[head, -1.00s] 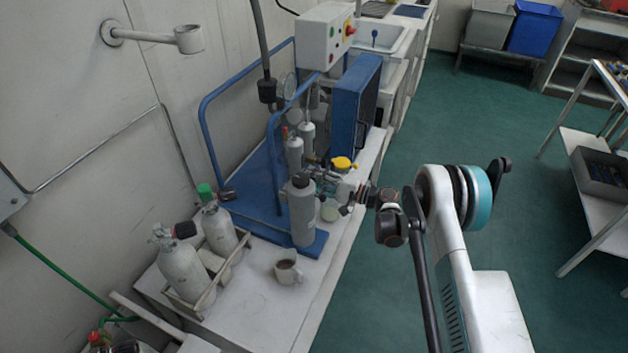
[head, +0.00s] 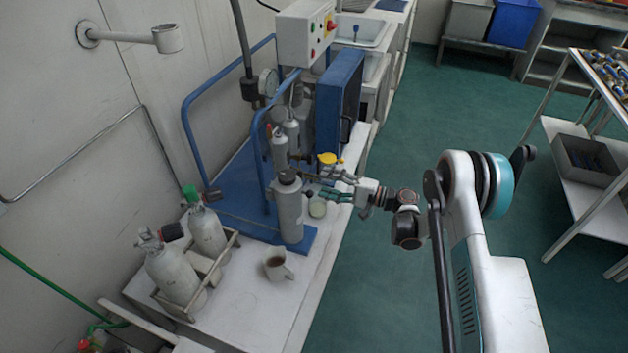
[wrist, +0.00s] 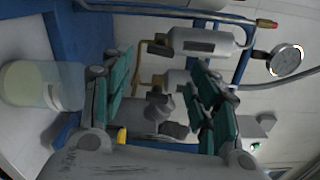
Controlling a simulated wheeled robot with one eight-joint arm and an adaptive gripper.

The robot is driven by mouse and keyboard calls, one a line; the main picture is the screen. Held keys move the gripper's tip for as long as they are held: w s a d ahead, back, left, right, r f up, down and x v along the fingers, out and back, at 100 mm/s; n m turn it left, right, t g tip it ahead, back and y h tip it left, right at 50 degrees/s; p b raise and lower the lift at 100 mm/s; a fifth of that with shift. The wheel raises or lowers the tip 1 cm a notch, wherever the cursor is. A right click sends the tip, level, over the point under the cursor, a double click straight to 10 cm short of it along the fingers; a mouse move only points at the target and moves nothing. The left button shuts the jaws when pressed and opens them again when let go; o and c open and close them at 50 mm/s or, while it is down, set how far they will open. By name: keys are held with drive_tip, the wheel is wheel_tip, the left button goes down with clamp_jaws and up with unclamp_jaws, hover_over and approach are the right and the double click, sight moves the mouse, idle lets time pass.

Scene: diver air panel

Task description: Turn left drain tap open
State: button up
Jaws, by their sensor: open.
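My gripper (head: 316,183) is open, its teal fingers pointing left toward the blue-framed panel in the head view. In the wrist view the gripper (wrist: 158,98) has its fingers spread wide, with nothing held. A dark grey tap-like knob (wrist: 159,104) shows between the fingers, apart from both. I cannot tell for sure that it is the left drain tap, or which way it is turned. Two pale grey cylinders, one nearer the top (wrist: 205,40) and one lower (wrist: 176,81), lie beyond the fingers. In the head view the taps are too small and hidden to tell.
A grey bottle (head: 289,212) stands just left of the fingers on the blue base. A jar (head: 317,208) sits below them, also in the wrist view (wrist: 62,86). A yellow-topped item (head: 328,158) is close above. A mug (head: 277,266) and crated cylinders (head: 208,232) are nearer.

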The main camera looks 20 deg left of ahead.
drive_tip(key=shift+s+d, duration=0.1)
drive_tip(key=shift+d, duration=1)
